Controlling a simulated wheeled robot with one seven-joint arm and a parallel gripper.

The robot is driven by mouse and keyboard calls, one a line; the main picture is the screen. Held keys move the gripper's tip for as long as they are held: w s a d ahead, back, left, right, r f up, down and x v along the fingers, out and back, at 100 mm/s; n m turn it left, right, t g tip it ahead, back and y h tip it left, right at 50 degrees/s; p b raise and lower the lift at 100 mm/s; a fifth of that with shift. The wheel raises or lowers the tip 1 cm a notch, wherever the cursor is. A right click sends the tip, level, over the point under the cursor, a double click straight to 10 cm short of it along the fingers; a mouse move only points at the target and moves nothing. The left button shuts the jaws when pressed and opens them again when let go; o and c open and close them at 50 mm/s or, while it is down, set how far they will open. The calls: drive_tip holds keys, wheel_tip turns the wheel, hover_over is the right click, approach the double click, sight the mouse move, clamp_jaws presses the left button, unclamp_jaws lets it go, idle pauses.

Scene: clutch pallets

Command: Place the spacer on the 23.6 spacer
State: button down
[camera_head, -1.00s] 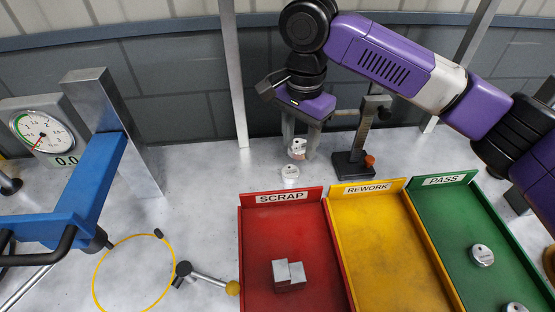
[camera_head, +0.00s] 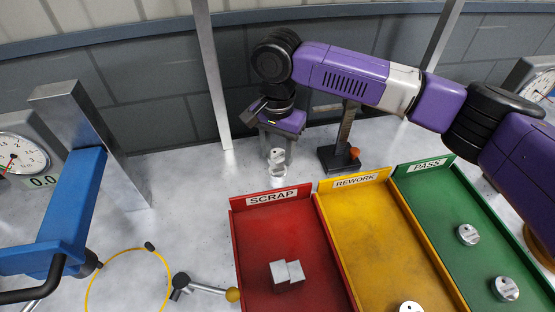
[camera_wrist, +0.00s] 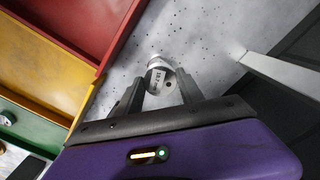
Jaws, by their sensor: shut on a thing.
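My gripper (camera_head: 277,143) is shut on a silver round spacer (camera_head: 277,157), behind the red SCRAP tray. A second silver spacer (camera_head: 278,173) stands on the table directly below the held one. From the head view I cannot tell whether the two touch. In the wrist view my gripper's fingers (camera_wrist: 160,92) flank the held spacer (camera_wrist: 160,82), which has dark printing too small to read surely. The lower spacer (camera_wrist: 157,62) shows just past it, partly hidden. The 23.6 marking is not readable on the lower spacer.
The red SCRAP tray (camera_head: 240,230) holds grey blocks (camera_head: 287,273). The yellow REWORK tray (camera_head: 350,225) has a disc (camera_head: 410,307) at its front. The green PASS tray (camera_head: 425,190) holds two discs (camera_head: 468,234).

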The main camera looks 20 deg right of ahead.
sight(278, 155)
drive_tip(key=shift+f, duration=1.8)
drive_tip(key=shift+f, duration=0.1)
drive_tip(key=c, duration=0.7)
unclamp_jaws()
drive_tip(key=shift+c, duration=0.2)
wheel_tip(278, 155, up, 12)
drive_tip(key=shift+r+b, duration=0.1)
drive_tip(key=shift+b, duration=0.4)
